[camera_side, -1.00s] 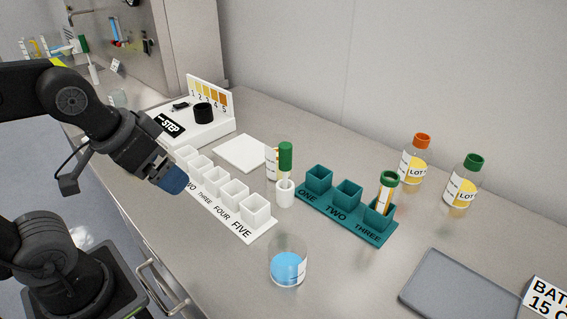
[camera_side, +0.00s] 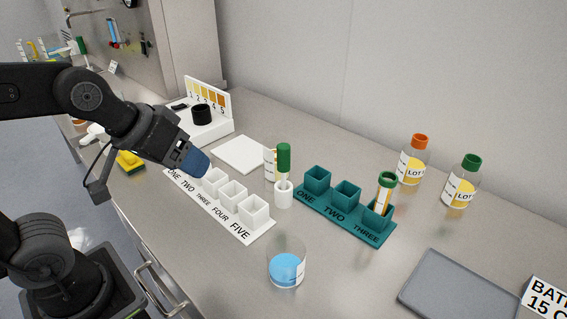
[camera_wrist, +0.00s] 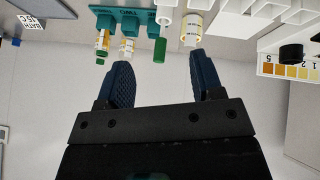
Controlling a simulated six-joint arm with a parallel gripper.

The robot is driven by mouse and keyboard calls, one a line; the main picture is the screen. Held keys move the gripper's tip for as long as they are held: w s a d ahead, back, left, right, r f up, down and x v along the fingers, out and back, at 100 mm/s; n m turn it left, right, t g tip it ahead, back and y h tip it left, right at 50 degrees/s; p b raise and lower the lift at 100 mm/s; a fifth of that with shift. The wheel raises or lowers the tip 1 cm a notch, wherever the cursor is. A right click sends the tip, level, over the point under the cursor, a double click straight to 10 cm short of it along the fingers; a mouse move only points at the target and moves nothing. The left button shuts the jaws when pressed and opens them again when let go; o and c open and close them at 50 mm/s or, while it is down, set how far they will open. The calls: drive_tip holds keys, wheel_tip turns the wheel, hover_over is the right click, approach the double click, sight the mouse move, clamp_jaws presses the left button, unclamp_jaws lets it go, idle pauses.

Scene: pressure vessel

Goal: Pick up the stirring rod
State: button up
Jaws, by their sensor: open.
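What looks like the stirring rod (camera_side: 284,158), with a thick green handle, stands upright in a small white round holder (camera_side: 284,195) between the white and teal racks. Its lower part is hidden in the holder. The green handle (camera_wrist: 160,50) also shows at the top middle of the wrist view. My gripper (camera_side: 196,162) is left of the rod, above the white rack, and apart from it. In the wrist view, my gripper's blue fingers (camera_wrist: 160,75) are spread, with nothing between them.
A labelled bottle (camera_side: 269,163) stands close behind the rod. The white rack (camera_side: 225,218) and teal rack (camera_side: 340,218) flank it. A beaker of blue liquid (camera_side: 286,264) stands in front. A white pad (camera_side: 242,154) lies behind, and a grey tray (camera_side: 460,288) lies at right.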

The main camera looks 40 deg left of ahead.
drive_tip(key=w+d+n+t, duration=0.3)
drive_tip(key=w+d+n, duration=0.4)
drive_tip(key=n, duration=0.4)
drive_tip(key=w+d+n+t, duration=0.4)
drive_tip(key=w+n, duration=0.6)
drive_tip(key=n+g+y, duration=0.1)
drive_tip(key=n+y, duration=1.3)
drive_tip(key=n, duration=0.8)
approach(283, 149)
drive_tip(key=x, duration=0.4)
drive_tip(key=f+x, duration=0.1)
drive_tip(key=x, duration=0.3)
drive_tip(key=f+x, duration=0.1)
drive_tip(key=x, duration=0.4)
